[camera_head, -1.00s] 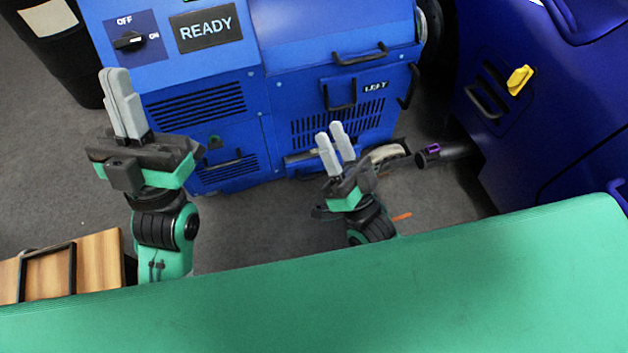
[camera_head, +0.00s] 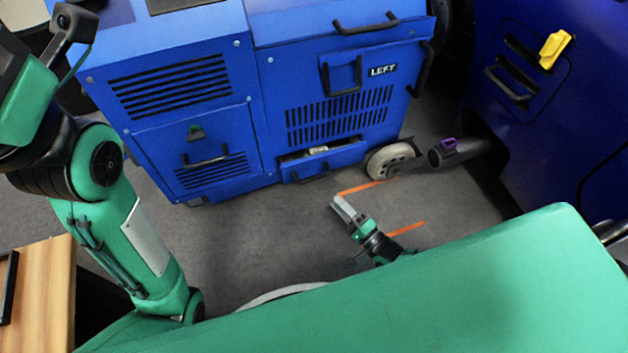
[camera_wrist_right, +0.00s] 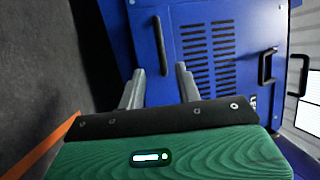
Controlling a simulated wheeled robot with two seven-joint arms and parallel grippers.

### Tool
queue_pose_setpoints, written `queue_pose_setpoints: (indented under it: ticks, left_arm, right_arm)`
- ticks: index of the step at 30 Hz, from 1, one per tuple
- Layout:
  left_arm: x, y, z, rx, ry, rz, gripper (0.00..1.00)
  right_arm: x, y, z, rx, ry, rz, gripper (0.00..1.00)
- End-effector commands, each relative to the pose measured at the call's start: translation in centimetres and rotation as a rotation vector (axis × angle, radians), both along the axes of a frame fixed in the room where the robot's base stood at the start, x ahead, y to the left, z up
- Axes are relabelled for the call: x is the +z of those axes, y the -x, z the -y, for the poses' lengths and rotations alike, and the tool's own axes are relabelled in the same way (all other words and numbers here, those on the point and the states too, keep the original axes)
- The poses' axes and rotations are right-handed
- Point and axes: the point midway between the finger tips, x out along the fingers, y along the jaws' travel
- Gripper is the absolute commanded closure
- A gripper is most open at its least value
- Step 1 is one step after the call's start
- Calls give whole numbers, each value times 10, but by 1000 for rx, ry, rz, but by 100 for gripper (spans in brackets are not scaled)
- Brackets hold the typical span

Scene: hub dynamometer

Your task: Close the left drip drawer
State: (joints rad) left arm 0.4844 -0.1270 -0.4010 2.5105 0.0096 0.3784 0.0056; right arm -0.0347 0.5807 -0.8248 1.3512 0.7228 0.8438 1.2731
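The left drip drawer (camera_head: 342,158) is low on the blue cabinet, under the vent slots and the LEFT label (camera_head: 383,70). It stands out a little from the cabinet, with a pale spot showing inside its top. Its dark handle (camera_head: 312,174) is on its front. My right gripper (camera_head: 341,207) is low over the floor, in front of and below the drawer, apart from it and empty. In the right wrist view its two fingers (camera_wrist_right: 160,88) are spread, with the drawer front and handle (camera_wrist_right: 160,46) beyond them. My left arm is at the left; its fingers are out of frame.
Orange floor marks (camera_head: 368,187) lie near the right gripper. Another dark blue machine (camera_head: 545,120) stands at right. Grey floor before the cabinet is clear.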

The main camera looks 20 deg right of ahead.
Motion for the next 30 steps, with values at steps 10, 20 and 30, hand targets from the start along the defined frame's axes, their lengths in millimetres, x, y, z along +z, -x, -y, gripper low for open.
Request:
queue_pose_setpoints:
  ticks: [10, 20, 30]
  left_arm:
    - [-10, 8, -3, -14, 24, 22, 100]
    - [-17, 10, -1, -15, 28, 26, 100]
    - [-16, 11, -1, -14, 26, 28, 100]
  right_arm:
    - [11, -68, -32, 0, -2, 6, 66]
    - [20, -99, -47, 1, 1, 3, 66]
    - [21, -101, -47, 1, 2, 2, 72]
